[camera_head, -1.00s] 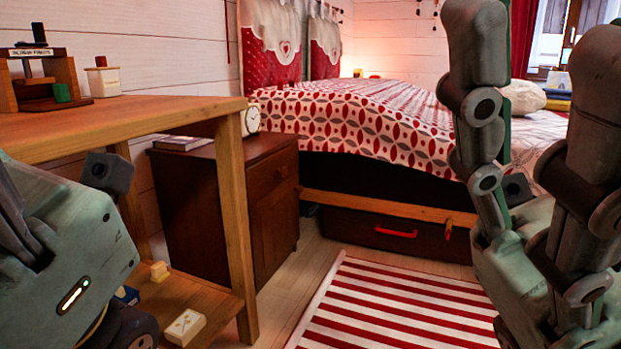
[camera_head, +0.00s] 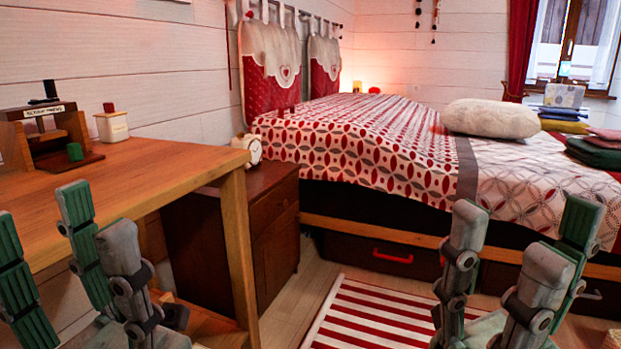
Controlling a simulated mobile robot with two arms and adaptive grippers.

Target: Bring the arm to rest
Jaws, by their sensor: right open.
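My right gripper (camera_head: 525,228) stands at the lower right with its fingers pointing up. The fingers are apart and nothing is between them. It is in front of the bed and the striped rug. My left gripper (camera_head: 62,215) is at the lower left, in front of the wooden table (camera_head: 185,170). Its fingers, with green pads showing, also point up and stand apart, with nothing seen between them. The rest of both arms is below the picture.
The table holds a wooden stand (camera_head: 50,138) and a white box (camera_head: 112,127). A dark nightstand (camera_head: 272,225) with a clock (camera_head: 247,149) stands behind it. The bed (camera_head: 375,150) fills the back.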

